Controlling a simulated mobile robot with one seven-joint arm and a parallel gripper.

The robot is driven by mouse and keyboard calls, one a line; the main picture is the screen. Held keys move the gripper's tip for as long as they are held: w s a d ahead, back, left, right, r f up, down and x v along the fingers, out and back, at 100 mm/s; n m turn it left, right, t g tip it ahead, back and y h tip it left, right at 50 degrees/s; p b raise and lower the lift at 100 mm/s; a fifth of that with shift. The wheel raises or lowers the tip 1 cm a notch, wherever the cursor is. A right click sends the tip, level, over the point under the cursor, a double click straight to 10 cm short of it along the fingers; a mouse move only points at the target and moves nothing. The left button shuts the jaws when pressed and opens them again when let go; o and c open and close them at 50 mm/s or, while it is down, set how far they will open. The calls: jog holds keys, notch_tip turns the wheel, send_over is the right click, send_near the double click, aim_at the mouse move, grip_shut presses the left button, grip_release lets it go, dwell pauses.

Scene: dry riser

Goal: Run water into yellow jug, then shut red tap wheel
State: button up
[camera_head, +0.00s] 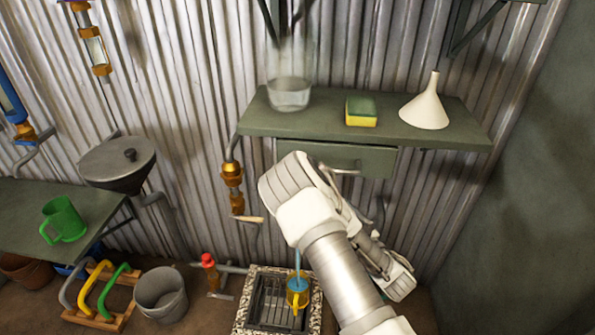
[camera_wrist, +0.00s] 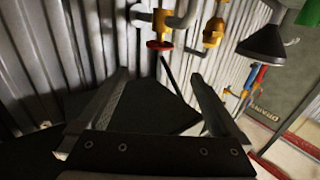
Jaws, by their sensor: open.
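The yellow jug (camera_head: 297,292) stands upright on the drain grate (camera_head: 268,300) in the head view. A thin blue stream of water (camera_head: 298,262) comes down into it from behind my arm. My gripper (camera_wrist: 158,76) is open and empty in the wrist view; I cannot make it out clearly in the head view. A red wheel (camera_wrist: 159,45) on piping by the corrugated wall shows beyond and between the fingertips, apart from them. The tap outlet and this wheel are hidden by my arm in the head view, and the jug's fill level is unclear.
A green shelf (camera_head: 440,132) holds a glass vessel (camera_head: 289,94), a sponge (camera_head: 361,111) and a white funnel (camera_head: 426,106). A red-topped standpipe (camera_head: 209,262), grey bucket (camera_head: 161,293) and green mug (camera_head: 63,220) are left. A brass valve (camera_head: 233,185) is on the wall.

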jog(key=b+x, duration=0.3)
jog(key=x, duration=1.4)
jog(key=shift+w+a, duration=0.2)
jog(key=c, duration=1.2)
